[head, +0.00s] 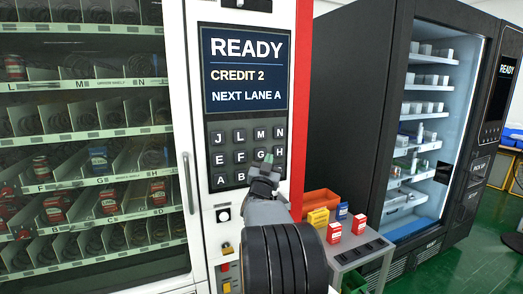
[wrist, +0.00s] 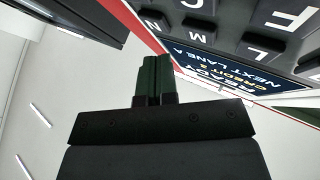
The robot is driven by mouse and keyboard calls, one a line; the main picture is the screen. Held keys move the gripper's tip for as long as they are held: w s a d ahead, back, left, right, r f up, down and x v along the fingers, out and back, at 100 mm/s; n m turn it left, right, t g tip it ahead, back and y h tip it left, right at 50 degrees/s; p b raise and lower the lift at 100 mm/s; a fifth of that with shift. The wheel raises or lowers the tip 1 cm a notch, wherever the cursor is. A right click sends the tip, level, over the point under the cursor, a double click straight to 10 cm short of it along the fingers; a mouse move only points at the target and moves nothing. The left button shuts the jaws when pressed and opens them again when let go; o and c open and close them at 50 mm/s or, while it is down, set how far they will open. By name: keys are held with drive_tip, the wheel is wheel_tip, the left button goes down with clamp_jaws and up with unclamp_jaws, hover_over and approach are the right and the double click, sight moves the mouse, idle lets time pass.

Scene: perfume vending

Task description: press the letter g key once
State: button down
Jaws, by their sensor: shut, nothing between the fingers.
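The G key (head: 259,154) is in the middle row of the dark keypad (head: 229,127) on the white vending machine, between the F key (head: 239,156) and the H key (head: 278,152). My gripper (head: 268,159) is shut and empty, its dark green fingertips just below and right of the G label. They overlap the lower part of that key in the head view; contact cannot be told. The wrist view shows the closed fingers (wrist: 155,70) beside the keypad.
The screen (head: 245,70) above the keys reads READY, CREDIT 2, NEXT LANE A. Glass-fronted product shelves (head: 85,140) are at left. A black vending machine (head: 350,100) stands at right.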

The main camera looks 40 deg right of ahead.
sight(265, 149)
drive_tip(key=shift+w+d, duration=0.35)
drive_tip(key=shift+w, duration=0.45)
drive_tip(key=shift+w+d, duration=0.3)
drive_tip(key=shift+w, duration=0.5)
drive_tip(key=shift+w, duration=0.15)
idle(0.9)
drive_tip(key=shift+w+d, duration=0.15)
drive_tip(key=shift+w, duration=0.15)
drive_tip(key=shift+w+d+b, duration=0.15)
drive_tip(key=shift+w+b, duration=0.2)
drive_tip(key=shift+w, duration=0.05)
idle(0.8)
drive_tip(key=shift+s+f, duration=0.1)
idle(0.3)
drive_tip(key=shift+s+a+b, duration=0.3)
drive_tip(key=shift+s+b, duration=0.4)
drive_tip(key=shift+b, duration=0.2)
